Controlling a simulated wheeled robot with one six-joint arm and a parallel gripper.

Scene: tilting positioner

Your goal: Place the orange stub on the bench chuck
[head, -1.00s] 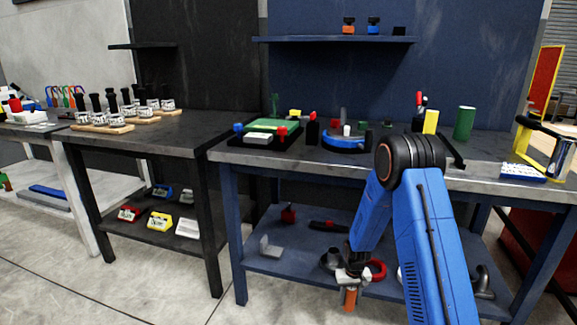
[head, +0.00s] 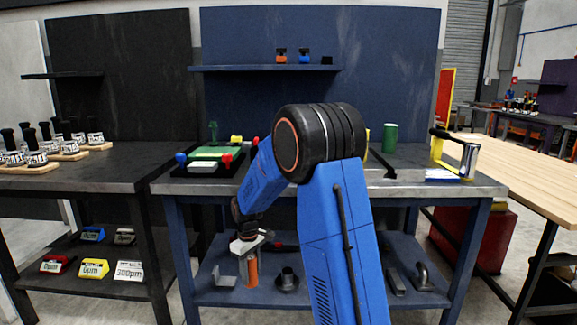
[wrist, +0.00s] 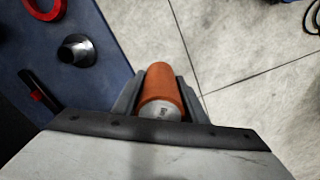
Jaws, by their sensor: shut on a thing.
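The orange stub (head: 252,272) is an orange cylinder held in my gripper (head: 247,248), hanging about upright in front of the bench's lower shelf. In the wrist view the stub (wrist: 160,88) sits between the two grey jaws (wrist: 158,98), with its pale grey, marked end toward the camera. My gripper is shut on it. The bench chuck cannot be made out now; my blue arm and its black joint cover the middle of the blue bench's top (head: 403,158).
The lower shelf (head: 232,298) holds a dark flanged part (head: 287,279) and a grey pipe elbow (head: 423,276). A green fixture (head: 213,152) and a green cylinder (head: 390,137) stand on the bench top. A dark bench stands left, a wooden table (head: 520,180) right. Bare floor shows in the wrist view.

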